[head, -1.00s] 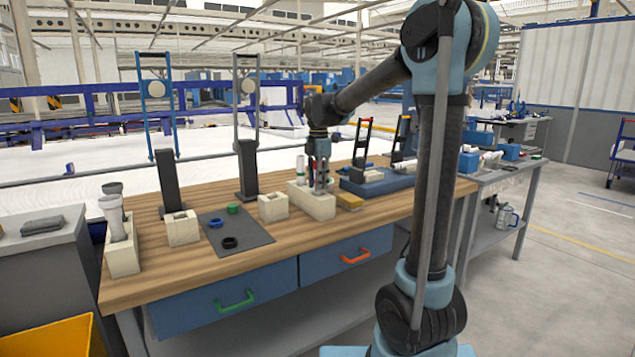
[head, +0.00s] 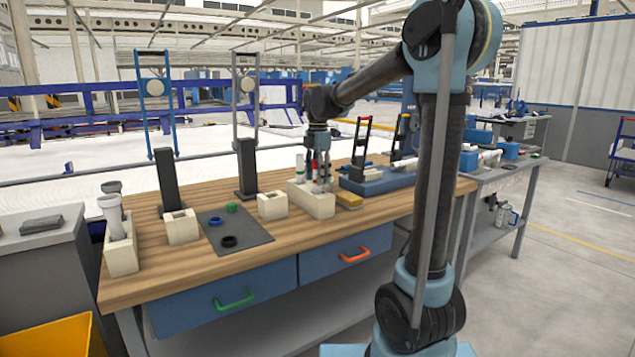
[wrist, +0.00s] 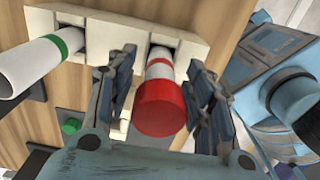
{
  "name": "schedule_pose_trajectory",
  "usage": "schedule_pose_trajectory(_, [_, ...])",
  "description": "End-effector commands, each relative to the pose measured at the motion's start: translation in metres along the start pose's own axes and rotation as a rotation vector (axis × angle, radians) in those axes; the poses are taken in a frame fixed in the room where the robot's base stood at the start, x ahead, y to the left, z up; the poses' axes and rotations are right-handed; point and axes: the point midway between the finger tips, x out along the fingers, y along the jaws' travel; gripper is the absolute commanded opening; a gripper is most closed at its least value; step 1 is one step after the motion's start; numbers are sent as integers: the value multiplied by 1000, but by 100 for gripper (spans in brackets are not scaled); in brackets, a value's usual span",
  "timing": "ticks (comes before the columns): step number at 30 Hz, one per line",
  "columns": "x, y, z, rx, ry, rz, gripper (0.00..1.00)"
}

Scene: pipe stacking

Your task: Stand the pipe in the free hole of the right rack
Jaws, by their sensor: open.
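The right rack (head: 312,204) is a cream block on the wooden bench. A white pipe with a red end and red band (wrist: 160,105) stands in its right hole in the wrist view; its red part also shows in the head view (head: 316,188). A white pipe with a green band (wrist: 35,65) stands in the left hole of the same rack (wrist: 105,22). My gripper (head: 319,180) is over the rack, fingers open on either side of the red-ended pipe. In the wrist view a gap shows beside the pipe at the right finger. The pipe's lower end is hidden in the rack.
Small cream blocks (head: 272,206) and a dark mat (head: 240,233) with rings lie left. The left rack (head: 121,258) holds grey-white pipes.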

Motion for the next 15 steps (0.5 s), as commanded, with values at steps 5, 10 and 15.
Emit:
schedule_pose_trajectory(5, [-33, 0, 0, 0, 0, 0, 48])
schedule_pose_trajectory(10, [-65, 0, 0, 0, 0, -1, 48])
schedule_pose_trajectory(15, [-87, 0, 0, 0, 1, -1, 48])
